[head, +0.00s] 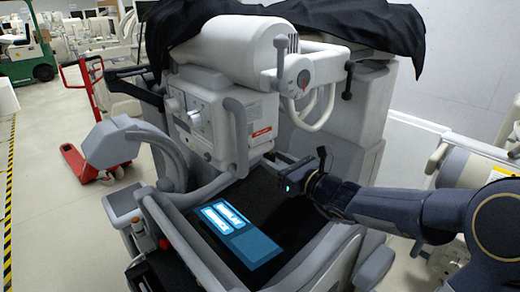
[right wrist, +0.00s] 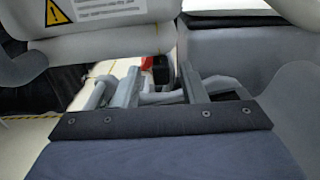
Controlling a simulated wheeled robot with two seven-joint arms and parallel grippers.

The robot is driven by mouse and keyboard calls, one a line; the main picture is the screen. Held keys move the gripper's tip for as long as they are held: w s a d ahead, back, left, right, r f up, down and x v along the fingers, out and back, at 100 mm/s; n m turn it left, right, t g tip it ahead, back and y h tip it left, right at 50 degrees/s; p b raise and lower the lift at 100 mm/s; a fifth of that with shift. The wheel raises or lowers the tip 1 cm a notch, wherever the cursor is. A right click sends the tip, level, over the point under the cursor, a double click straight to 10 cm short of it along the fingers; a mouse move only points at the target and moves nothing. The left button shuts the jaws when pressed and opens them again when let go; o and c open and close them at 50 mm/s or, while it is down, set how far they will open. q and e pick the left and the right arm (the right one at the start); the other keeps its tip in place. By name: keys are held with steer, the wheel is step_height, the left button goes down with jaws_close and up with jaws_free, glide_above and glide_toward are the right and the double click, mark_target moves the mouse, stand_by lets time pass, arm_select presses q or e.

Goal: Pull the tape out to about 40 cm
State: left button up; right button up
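I cannot make out a tape in either view. The grey unit under the white tube housing, with dials and a red-and-white label (head: 262,133), is on the covered cart. My right gripper (head: 284,174) comes in from the right at the height of the unit's lower edge, above the dark cart top; its fingertips are hard to make out there. In the right wrist view its two grey fingers (right wrist: 162,84) stand apart. Nothing is visibly clamped between them; a small red and black part (right wrist: 152,68) shows beyond the gap. My left gripper is not in view.
A lit blue screen (head: 240,234) lies on the cart top (head: 207,256). A grey curved arm (head: 140,143) is at left, and a black cover (head: 330,22) hangs above. A red pallet jack (head: 85,165) and green forklift (head: 27,58) stand behind.

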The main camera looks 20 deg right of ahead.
steer(key=shift+p+x, duration=0.4)
steer(key=shift+x, duration=1.95)
steer(key=shift+c, duration=0.5)
jaws_close()
steer(key=shift+f, duration=0.1)
